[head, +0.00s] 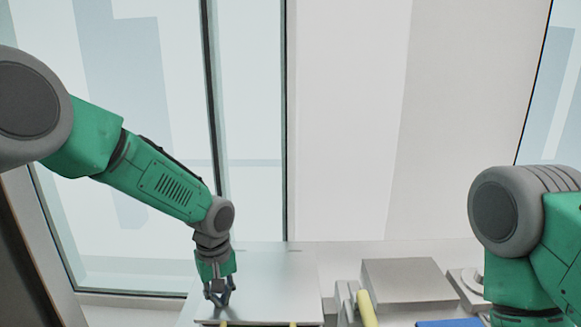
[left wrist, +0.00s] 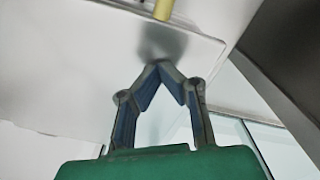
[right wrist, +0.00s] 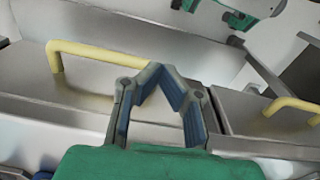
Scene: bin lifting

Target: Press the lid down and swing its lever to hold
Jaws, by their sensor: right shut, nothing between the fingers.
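A flat metal panel, which looks like the lid (head: 275,282), lies below the middle of the head view. It also fills much of the left wrist view (left wrist: 60,65). My left gripper (head: 217,300) points down over its left part, fingertips together and empty; whether they touch it I cannot tell. My right gripper (right wrist: 168,72) is shut and empty in the right wrist view, above a metal surface with a yellow handle (right wrist: 100,50). It is outside the head view. I cannot tell which part is the lever.
A grey metal box (head: 405,280) stands right of the panel, with a yellow bar (head: 367,308) at its left. A blue thing (head: 450,323) shows at the bottom edge. Another yellow handle (right wrist: 293,105) is at the right of the right wrist view. Tall window panes stand behind.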

